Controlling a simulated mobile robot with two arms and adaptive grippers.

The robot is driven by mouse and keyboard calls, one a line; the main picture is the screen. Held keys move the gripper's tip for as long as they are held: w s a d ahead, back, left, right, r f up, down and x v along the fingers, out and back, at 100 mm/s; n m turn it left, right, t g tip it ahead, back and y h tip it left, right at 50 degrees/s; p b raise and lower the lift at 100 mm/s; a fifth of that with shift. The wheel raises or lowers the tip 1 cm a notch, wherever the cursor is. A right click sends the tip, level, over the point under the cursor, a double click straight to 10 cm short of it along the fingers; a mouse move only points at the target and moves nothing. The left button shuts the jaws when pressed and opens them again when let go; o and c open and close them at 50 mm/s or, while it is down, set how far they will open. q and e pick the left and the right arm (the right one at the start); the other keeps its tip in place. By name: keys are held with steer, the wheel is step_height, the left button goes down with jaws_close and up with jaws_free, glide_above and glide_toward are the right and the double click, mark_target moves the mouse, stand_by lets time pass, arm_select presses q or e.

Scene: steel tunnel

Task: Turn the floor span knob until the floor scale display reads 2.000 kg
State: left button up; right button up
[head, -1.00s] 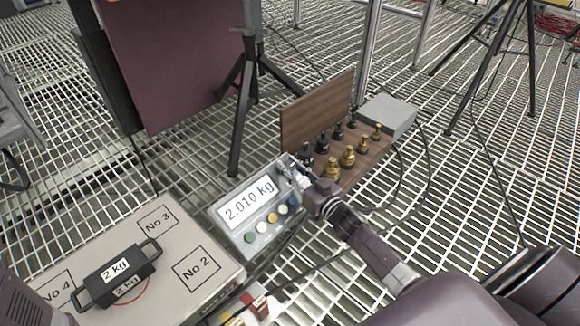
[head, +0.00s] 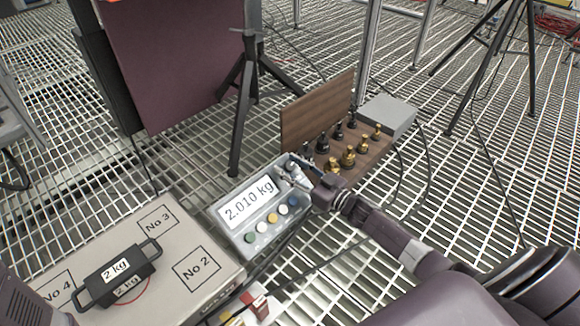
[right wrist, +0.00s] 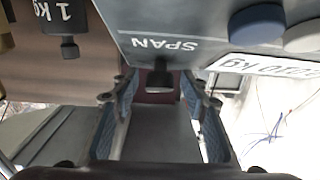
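The floor scale display (head: 249,201) reads 2.010 kg on a grey indicator box (head: 262,238) with several coloured buttons. In the right wrist view the black span knob (right wrist: 160,78) sticks out from the box beside the SPAN lettering. My right gripper (head: 303,170) is at the box's upper right end. In the right wrist view its fingers (right wrist: 160,98) are spread, with the knob between and just beyond their tips, gripped by neither. A black 2 kg weight (head: 118,274) stands on the scale platform (head: 215,250) over a red circle. My left gripper is not in view.
A wooden stand (head: 365,165) with brass and black weights is close behind my right gripper, with a grey box (head: 388,115) beside it. A black tripod stand (head: 243,100) rises behind the display. Cables lie on the grating floor at the right.

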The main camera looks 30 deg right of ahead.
steer(key=shift+s+d, duration=0.15)
steer(key=shift+s, duration=0.1)
steer(key=v, duration=1.1)
steer(key=shift+s, duration=0.25)
